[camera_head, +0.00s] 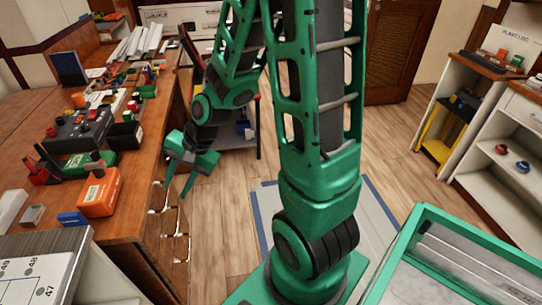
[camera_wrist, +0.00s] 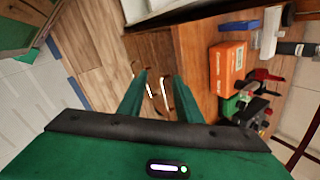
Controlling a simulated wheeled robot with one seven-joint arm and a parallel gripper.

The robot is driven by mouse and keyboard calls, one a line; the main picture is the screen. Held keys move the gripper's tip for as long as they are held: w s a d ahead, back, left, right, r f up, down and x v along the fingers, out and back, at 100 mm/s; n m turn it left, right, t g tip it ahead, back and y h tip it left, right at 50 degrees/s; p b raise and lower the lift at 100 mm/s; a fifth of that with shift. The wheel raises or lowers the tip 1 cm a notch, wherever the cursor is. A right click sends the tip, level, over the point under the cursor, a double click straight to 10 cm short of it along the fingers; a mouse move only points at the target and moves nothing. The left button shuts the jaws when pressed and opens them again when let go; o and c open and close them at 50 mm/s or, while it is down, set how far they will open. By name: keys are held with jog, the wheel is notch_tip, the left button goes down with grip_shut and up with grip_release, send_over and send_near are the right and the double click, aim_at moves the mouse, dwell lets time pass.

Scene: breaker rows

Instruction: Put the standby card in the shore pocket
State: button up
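I cannot make out a standby card or a shore pocket in either view; any lettering that would mark them is too small to read. My gripper (camera_head: 178,188) hangs over the floor just right of the long wooden workbench (camera_head: 140,190), beside its drawer fronts. In the wrist view my gripper (camera_wrist: 160,80) has its two green fingers apart, with a clear gap and nothing between them. Drawer handles (camera_wrist: 151,84) show beyond the fingers.
On the bench are an orange box (camera_head: 100,192), a dark panel (camera_head: 80,130), a blue block (camera_head: 72,219) and several small parts. A numbered white sheet (camera_head: 40,280) lies front left. Shelving (camera_head: 490,170) stands right. The wooden floor (camera_head: 225,215) between is partly clear.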

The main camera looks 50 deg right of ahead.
jog(key=s+d+r+n+g+h, duration=0.1)
jog(key=s+d+r, duration=0.3)
jog(key=s+d, duration=0.4)
jog(key=s+d+r+n+g+h, duration=0.2)
jog(key=s+d+r, duration=0.3)
jog(key=s+d, duration=0.3)
jog(key=shift+s+d+n+h, duration=0.2)
jog(key=shift+s+n+h, duration=0.15)
jog(key=shift+n+h, duration=0.45)
jog(key=o, duration=0.4)
jog(key=shift+n+g, duration=0.4)
jog(key=s, duration=0.1)
jog(key=s+r, duration=0.1)
jog(key=s, duration=0.1)
jog(key=s+d+r, duration=0.1)
jog(key=s, duration=0.1)
jog(key=shift+c, duration=0.2)
jog(key=o, duration=0.5)
jog(key=shift+s+r, duration=0.1)
jog(key=shift+s, duration=0.1)
